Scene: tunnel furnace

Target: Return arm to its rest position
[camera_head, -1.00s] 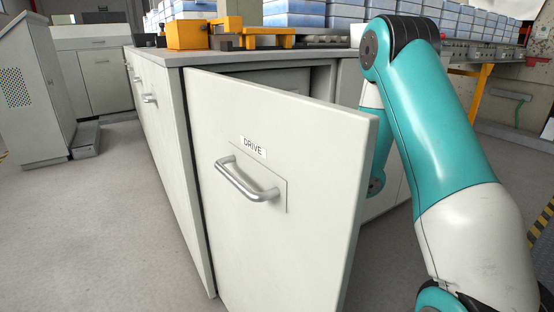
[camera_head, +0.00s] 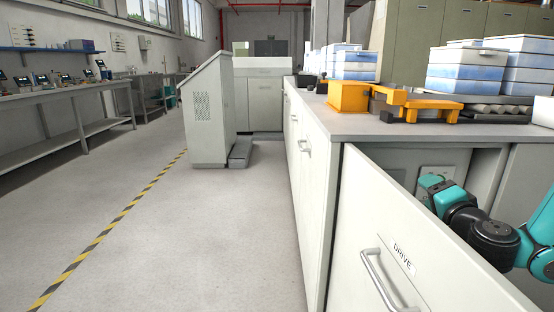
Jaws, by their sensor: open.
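My teal and black arm comes in from the right edge and bends behind the open cabinet door (camera_head: 425,255) marked DRIVE. The arm's black wrist part and a short teal link lie just inside the cabinet opening, close to a small pale plate (camera_head: 437,171) on the inner wall. My gripper is not in view; the door's top edge hides what lies below the teal link. The door stands swung out, with a silver bar handle (camera_head: 384,283).
The cabinet top (camera_head: 330,122) carries an orange fixture (camera_head: 350,97) and a roller conveyor with blue-white boxes (camera_head: 465,70). A grey console (camera_head: 208,110) stands left of the cabinet row. The floor (camera_head: 220,220) between it and the striped line is open.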

